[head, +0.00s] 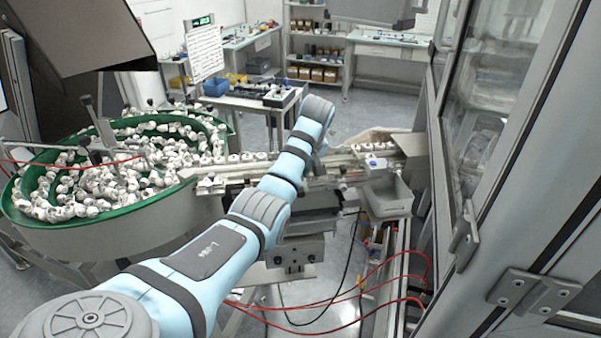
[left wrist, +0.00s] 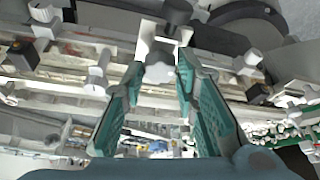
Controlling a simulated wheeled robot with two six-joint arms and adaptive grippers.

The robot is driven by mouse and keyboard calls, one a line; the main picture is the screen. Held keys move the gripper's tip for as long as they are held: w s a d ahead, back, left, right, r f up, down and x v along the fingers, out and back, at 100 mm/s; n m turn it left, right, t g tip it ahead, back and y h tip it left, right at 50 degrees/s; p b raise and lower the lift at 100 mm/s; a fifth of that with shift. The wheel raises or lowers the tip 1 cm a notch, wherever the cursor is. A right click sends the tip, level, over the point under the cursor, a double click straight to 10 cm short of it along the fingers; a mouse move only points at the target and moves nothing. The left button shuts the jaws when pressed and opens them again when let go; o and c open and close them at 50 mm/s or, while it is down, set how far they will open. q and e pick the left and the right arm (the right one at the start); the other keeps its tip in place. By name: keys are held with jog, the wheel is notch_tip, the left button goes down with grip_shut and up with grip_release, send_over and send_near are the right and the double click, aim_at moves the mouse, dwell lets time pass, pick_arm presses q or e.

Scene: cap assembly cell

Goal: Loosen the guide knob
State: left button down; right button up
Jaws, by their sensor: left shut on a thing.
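My left arm reaches over the guide rail (head: 345,162) in the head view, and its wrist hides the gripper and the knob there. In the left wrist view my left gripper (left wrist: 160,68) has green fingers on either side of a pale grey lobed knob (left wrist: 159,73). The gripper is shut on this guide knob, which sits on a light bracket with a dark round post (left wrist: 177,12) just beyond it. My right gripper is in neither view.
A green-rimmed bowl feeder (head: 75,220) full of white caps stands at the left. A grey bin (head: 388,200) hangs near the track's right end. A glass-doored cabinet (head: 500,110) bounds the right side. Red and black cables hang below.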

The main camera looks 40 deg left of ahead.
pick_arm(q)
jog(key=shift+w+r, duration=0.1)
jog(key=shift+r, duration=0.05)
jog(key=c, duration=1.4)
grip_release()
jog(key=shift+o, duration=0.6)
jog(key=shift+w+a+f, duration=0.1)
jog(key=shift+f, duration=0.1)
jog(key=shift+r, duration=0.1)
jog(key=v, duration=0.7)
